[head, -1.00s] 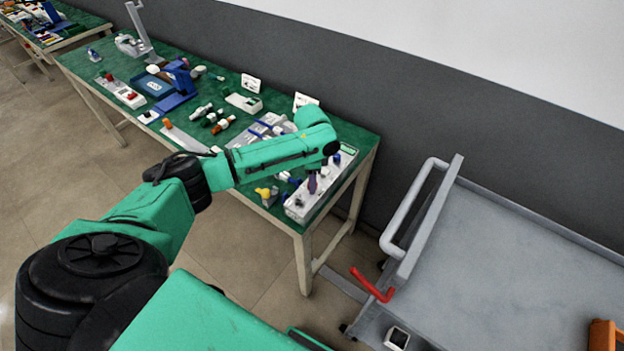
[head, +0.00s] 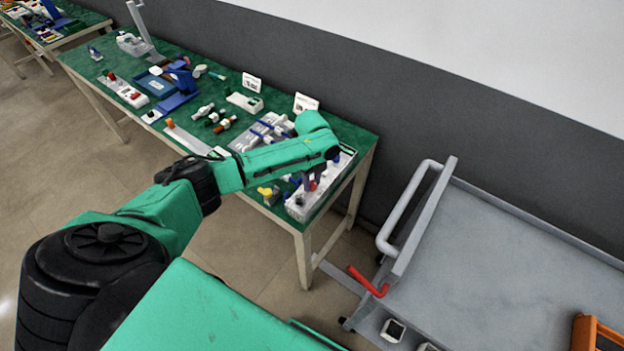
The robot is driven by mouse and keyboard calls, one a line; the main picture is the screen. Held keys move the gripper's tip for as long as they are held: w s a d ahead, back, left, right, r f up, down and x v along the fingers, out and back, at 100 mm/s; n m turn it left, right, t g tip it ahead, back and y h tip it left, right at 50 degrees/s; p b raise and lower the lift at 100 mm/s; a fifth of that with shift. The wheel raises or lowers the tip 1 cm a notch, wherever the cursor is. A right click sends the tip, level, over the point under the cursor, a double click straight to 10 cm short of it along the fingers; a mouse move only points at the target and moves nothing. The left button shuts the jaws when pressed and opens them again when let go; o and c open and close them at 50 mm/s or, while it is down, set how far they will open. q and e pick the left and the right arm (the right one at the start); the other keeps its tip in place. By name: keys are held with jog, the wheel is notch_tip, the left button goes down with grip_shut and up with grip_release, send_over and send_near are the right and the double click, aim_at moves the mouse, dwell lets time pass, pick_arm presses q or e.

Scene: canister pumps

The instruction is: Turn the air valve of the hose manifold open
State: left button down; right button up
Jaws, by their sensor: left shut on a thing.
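The hose manifold (head: 296,212) is a long white-grey block at the right end of the green-topped table, with small fittings along its top. My left gripper (head: 311,185) points down over the manifold and is shut on a small part at its top, which I take to be the air valve. The jaws and wrist hide most of that part, so its angle cannot be read. Blue and red bits show around the fingers. My right gripper is not in view.
A yellow-capped fitting (head: 265,191) lies just left of the manifold. A grey tray of fittings (head: 240,144) is behind my forearm. A blue stand (head: 178,103) is farther left. A grey cart (head: 500,260) with a red lever (head: 367,281) stands at right, across a floor gap.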

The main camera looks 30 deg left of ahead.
aim_at(312, 183)
pick_arm(q)
jog(key=m, duration=0.3)
jog(key=shift+m, duration=1.8)
jog(key=c, duration=0.5)
grip_release()
notch_tip(312, 183, up, 15)
jog(key=shift+f+b, duration=0.15)
jog(key=shift+b, duration=0.8)
